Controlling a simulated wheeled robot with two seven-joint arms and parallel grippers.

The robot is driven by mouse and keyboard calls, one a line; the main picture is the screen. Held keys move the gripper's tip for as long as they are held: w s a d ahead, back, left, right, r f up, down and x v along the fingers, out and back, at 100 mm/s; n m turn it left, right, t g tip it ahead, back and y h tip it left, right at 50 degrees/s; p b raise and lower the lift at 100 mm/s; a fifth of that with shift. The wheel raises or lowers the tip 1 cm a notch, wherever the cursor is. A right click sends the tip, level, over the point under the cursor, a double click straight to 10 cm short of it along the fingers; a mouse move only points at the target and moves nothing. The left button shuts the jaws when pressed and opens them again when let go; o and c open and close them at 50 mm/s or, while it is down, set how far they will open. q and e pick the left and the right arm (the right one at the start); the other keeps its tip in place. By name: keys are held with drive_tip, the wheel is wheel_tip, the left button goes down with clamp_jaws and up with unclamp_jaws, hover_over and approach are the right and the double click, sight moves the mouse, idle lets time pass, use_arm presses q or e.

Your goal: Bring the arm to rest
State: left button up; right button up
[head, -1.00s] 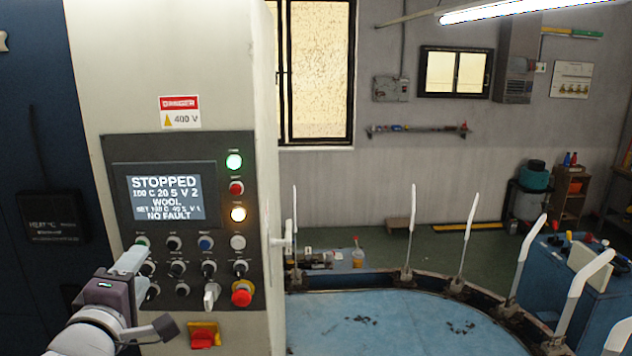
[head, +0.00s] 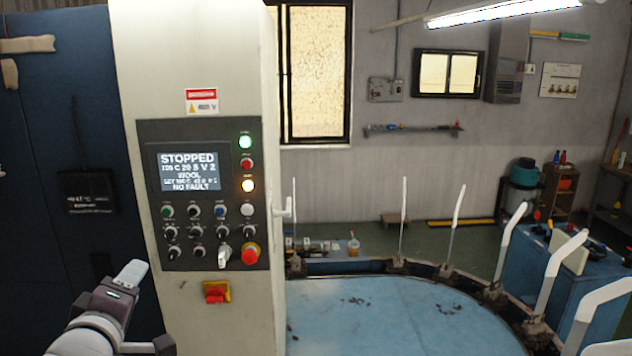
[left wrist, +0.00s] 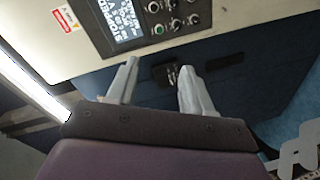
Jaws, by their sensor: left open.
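My left gripper (head: 130,272) is at the lower left in the head view, in front of the dark blue machine side and left of the cream control cabinet (head: 245,300). It is apart from the control panel (head: 150,235). In the left wrist view its two pale fingers (left wrist: 158,85) stand apart with nothing between them. The panel's screen (head: 190,171) reads STOPPED, WOOL and NO FAULT; it also shows in the left wrist view (left wrist: 120,20). My right gripper is not in view.
A red rotary switch on a yellow plate (head: 216,292) sits below the panel. A round blue table (head: 390,315) ringed with upright white sock boards (head: 508,235) stands to the right. A blue cart (head: 570,285) is at the far right.

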use_arm(q)
drive_tip(key=s+f+m+g+b, duration=0.35)
drive_tip(key=f+m+g, duration=0.35)
drive_tip(key=f, duration=0.9)
drive_tip(key=s+d+f+m+g+b, duration=0.2)
drive_tip(key=s+d+f+b, duration=0.1)
drive_tip(key=f, duration=0.5)
drive_tip(key=s+d+f+m+g+h+b, duration=0.1)
drive_tip(key=s+d+f+m+g+b, duration=0.2)
drive_tip(key=f, duration=0.5)
drive_tip(key=s+d+f+m+g+h+b, duration=0.1)
drive_tip(key=s+d+f+m+g+b, duration=0.1)
drive_tip(key=f, duration=0.5)
drive_tip(key=s+d+g+b, duration=0.1)
drive_tip(key=s+d, duration=0.1)
drive_tip(key=s, duration=0.1)
drive_tip(key=shift+s+d+f+m+b, duration=0.15)
drive_tip(key=shift+f+m+b, duration=0.15)
drive_tip(key=shift+f, duration=0.1)
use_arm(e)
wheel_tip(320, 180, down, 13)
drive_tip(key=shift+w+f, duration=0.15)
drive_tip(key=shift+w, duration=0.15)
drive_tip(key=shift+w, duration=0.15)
